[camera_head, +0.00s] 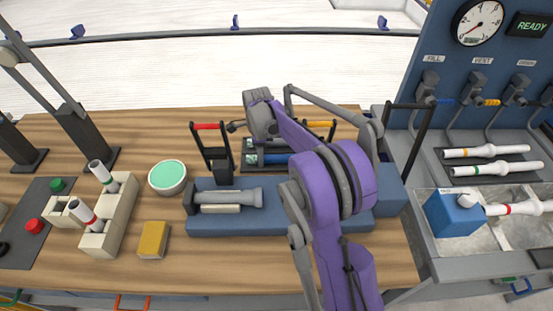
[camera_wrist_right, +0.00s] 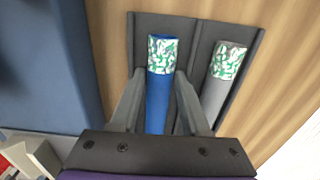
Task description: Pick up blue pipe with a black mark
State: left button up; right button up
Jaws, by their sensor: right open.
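In the right wrist view a blue pipe (camera_wrist_right: 158,100) lies in a dark tray, with a white and green patterned band at its far end. No black mark shows on the visible part. My right gripper (camera_wrist_right: 160,73) is open, its two fingers on either side of the blue pipe; I cannot tell whether they touch it. In the head view the blue pipe (camera_head: 272,158) shows partly in the dark tray (camera_head: 250,169), behind my purple right arm. The right fingertips are hidden there. My left gripper is not in view.
A grey pipe (camera_wrist_right: 222,85) with a similar band lies close beside the blue one. A blue fixture (camera_head: 225,223) holding a grey pipe (camera_head: 230,197) stands in front. Upright levers with red (camera_head: 207,126) and yellow (camera_head: 321,124) grips flank the tray. A green-topped bowl (camera_head: 167,176) stands left.

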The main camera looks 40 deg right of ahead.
grip_shut()
jog(key=shift+r, duration=0.15)
